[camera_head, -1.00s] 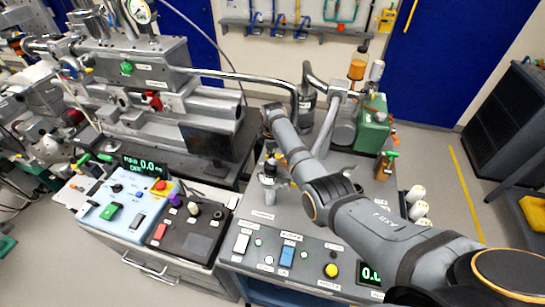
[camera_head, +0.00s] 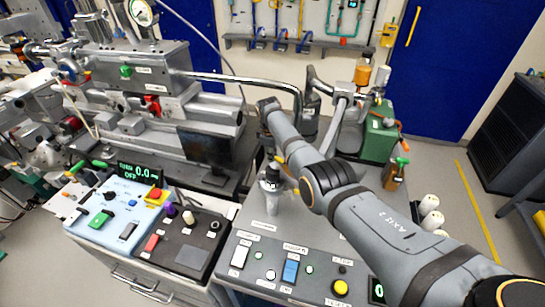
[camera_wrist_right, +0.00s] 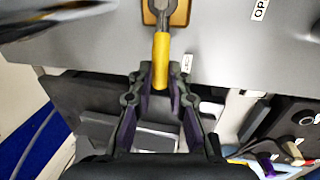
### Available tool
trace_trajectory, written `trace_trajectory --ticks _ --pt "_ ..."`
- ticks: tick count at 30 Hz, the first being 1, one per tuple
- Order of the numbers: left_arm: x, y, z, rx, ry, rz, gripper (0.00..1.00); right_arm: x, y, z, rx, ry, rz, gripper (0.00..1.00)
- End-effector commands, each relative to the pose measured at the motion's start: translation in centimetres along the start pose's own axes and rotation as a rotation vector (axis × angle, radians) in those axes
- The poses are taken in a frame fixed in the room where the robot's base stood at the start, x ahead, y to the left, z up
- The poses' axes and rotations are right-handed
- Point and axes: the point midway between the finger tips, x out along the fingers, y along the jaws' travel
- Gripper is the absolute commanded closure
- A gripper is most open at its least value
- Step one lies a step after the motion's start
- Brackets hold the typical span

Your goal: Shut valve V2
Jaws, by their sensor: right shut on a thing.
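In the right wrist view a valve lever with a yellow handle (camera_wrist_right: 161,60) points down the picture from a grey stem on an orange-brown base (camera_wrist_right: 178,14). A small label (camera_wrist_right: 188,63) sits beside the handle, too small to read surely. My right gripper (camera_wrist_right: 160,88) has its dark, purple-lined fingers on both sides of the handle's end and is shut on it. In the head view my right gripper (camera_head: 271,173) is small and dark, beside my forearm, over the left part of the grey bench. The lever is mostly hidden there. My left gripper is not in view.
The grey bench panel (camera_head: 215,268) carries switches, a blue rocker (camera_head: 290,271) and a yellow button (camera_head: 340,287). A green pump (camera_head: 379,142) and an amber bottle (camera_head: 396,174) stand behind my arm.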

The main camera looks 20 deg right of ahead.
Motion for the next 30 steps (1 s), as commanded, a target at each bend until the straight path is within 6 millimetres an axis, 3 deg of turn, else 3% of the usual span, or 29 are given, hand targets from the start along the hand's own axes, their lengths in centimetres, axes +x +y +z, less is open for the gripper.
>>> trace_trajectory --ticks 9,10,15,24,30 --pt "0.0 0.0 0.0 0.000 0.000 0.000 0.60 -0.1 0.2 0.1 0.004 -0.001 0.005 1.00" --pt "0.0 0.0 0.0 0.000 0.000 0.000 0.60 -0.1 0.2 0.1 0.004 -0.001 0.005 0.79" --pt "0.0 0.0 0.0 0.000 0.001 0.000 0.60 -0.1 0.1 0.1 0.003 -0.001 0.003 0.60" --pt "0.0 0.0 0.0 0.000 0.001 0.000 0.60 -0.2 0.1 0.0 0.001 -0.001 0.002 0.60" --pt "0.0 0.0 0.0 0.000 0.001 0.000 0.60 -2.7 0.1 0.0 0.002 0.002 0.004 0.60"
